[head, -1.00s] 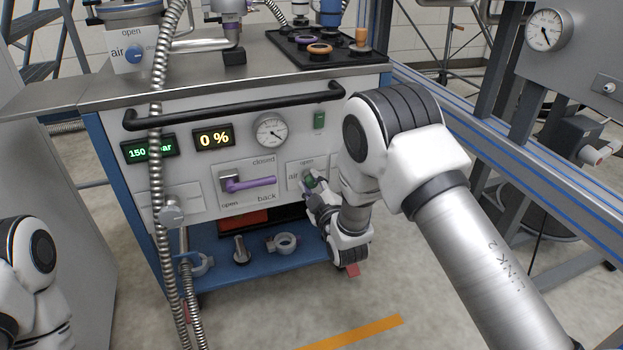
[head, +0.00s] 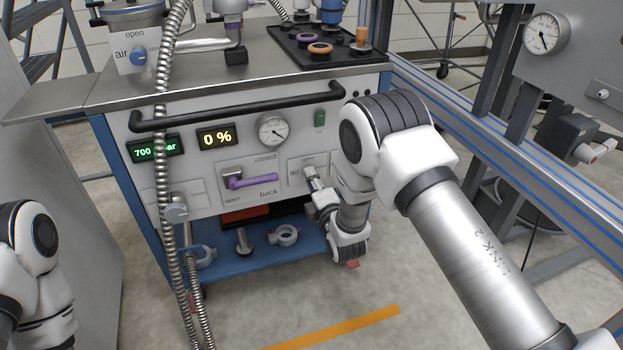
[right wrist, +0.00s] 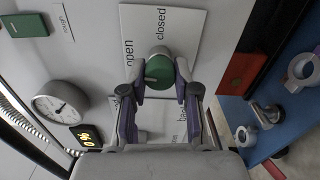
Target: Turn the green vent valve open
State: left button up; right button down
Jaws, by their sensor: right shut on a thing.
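The green vent valve (right wrist: 158,70) is a round knob on the cart's front panel, in the middle of the right wrist view. A light mark shows toward the left of its face. My right gripper (right wrist: 160,82) is shut on it, one finger on each side.
A purple-handled lever (head: 252,181) is left of the gripper. A green pressure display (head: 140,151) reads 700, partly behind a ribbed hose (head: 161,200). Another display (head: 216,136) reads 0 %. A black rail (head: 240,103) crosses above. The floor in front is clear.

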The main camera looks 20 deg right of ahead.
jog(key=shift+r+n, duration=0.1)
jog(key=shift+n, duration=0.5)
jog(key=c, duration=0.8)
grip_release()
jog(key=shift+d, duration=0.1)
jog(key=shift+c, duration=0.2)
jog(key=s, duration=1.1)
jog(key=shift+s+d, duration=0.15)
jog(key=shift+s, duration=0.25)
